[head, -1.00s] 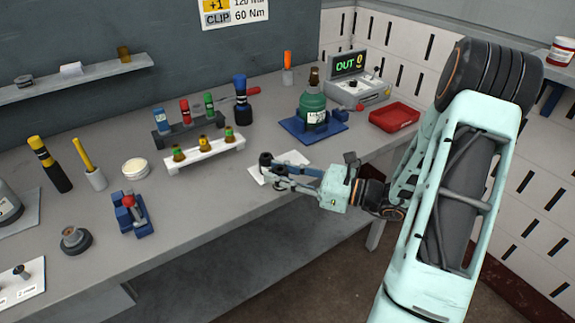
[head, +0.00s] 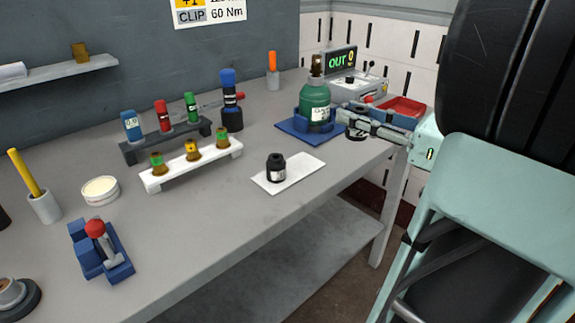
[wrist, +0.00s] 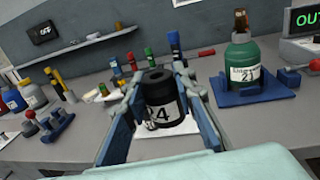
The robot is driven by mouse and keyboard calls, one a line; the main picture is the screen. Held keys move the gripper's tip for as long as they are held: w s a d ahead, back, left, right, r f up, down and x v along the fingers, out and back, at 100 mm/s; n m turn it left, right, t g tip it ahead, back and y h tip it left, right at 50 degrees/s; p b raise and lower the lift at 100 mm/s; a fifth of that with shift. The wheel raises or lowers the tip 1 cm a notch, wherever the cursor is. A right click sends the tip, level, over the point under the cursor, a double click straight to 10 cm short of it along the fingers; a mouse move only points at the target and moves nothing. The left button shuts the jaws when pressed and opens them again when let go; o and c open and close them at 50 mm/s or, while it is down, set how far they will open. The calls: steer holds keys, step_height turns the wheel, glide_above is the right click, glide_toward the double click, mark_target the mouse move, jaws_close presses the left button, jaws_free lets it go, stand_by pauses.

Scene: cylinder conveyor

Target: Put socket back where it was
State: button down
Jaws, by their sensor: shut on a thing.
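My gripper (head: 358,122) is at the right of the head view, in front of the green bottle and right of the white sheet. In the wrist view it is shut on a black socket (wrist: 160,95) with a white label that appears to read 24. The held socket also shows in the head view (head: 357,131), partly covered by the fingers. It appears to be held above the bench. A second black socket (head: 277,172) with a white label stands upright on the white sheet (head: 308,171). The held socket blocks part of the wrist view.
The green bottle (head: 315,105) stands in a blue base (head: 290,130) close to my gripper. A red tray (head: 402,111) and a grey console (head: 357,84) are behind. A white rack (head: 210,168) and a dark rack (head: 150,148) hold small items. The bench front is clear near the sheet.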

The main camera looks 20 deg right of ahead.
steer(key=w+a+f+b, duration=0.1)
steer(key=w+f, duration=0.2)
steer(key=w, duration=0.1)
steer(key=w+a+f+b, duration=0.2)
steer(key=w+f, duration=0.1)
steer(key=w, duration=0.1)
steer(key=w+a+f+b, duration=0.1)
steer(key=w+f, duration=0.2)
steer(key=w, duration=0.1)
steer(key=shift+a+b, duration=0.25)
steer(key=shift+b, duration=0.05)
steer(key=shift+w+a+f, duration=0.1)
steer(key=shift+w+f, duration=0.15)
steer(key=shift+f, duration=0.05)
steer(key=shift+w+f+b, duration=0.15)
steer(key=shift+f+b, duration=0.55)
steer(key=shift+f, duration=0.9)
steer(key=shift+f, duration=0.15)
steer(key=c, duration=1.6)
jaws_free()
